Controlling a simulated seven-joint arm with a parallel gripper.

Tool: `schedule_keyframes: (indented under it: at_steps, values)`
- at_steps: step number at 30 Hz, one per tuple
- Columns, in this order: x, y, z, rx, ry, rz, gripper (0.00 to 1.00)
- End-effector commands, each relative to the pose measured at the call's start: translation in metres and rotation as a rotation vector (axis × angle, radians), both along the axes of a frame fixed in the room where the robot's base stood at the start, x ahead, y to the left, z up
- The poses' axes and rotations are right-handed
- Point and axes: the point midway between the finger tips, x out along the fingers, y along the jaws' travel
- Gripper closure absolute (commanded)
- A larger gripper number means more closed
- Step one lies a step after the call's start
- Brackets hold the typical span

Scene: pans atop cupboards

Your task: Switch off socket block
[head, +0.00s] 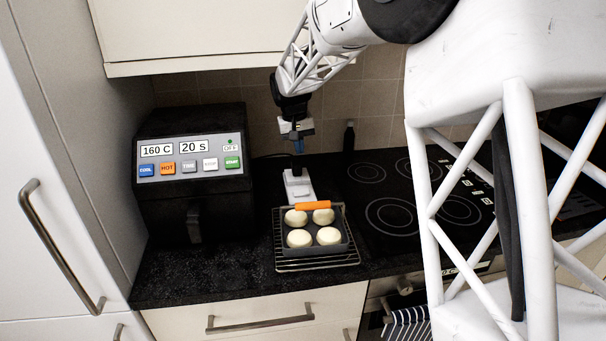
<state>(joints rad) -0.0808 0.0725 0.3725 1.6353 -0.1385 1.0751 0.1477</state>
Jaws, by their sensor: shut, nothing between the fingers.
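The white socket block (299,188) lies on the black counter behind the baking tray. A dark piece, perhaps a plug, is at its far end, and its switch is too small to make out. My gripper (298,149) points down above the far end of the block. Its fingers look shut and empty. I cannot tell whether the fingertips touch anything.
A tray (284,249) with several pale round pieces and an orange handle (313,205) sits on a wire rack (318,268) in front of the block. A black appliance (193,200) reading "160 C", "20 s" and "OFF" stands left. A black hob (369,190) is right.

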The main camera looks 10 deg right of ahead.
Motion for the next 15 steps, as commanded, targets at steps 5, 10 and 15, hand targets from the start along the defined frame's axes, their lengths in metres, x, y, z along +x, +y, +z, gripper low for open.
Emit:
schedule_keyframes:
  at_steps: [5,10,15]
  values:
    - [0.0,-0.001,-0.008,0.0,0.0,0.0,1.0]
    - [0.0,-0.003,-0.023,0.0,0.002,0.0,1.0]
    - [0.0,-0.006,-0.047,0.0,0.004,0.0,1.0]
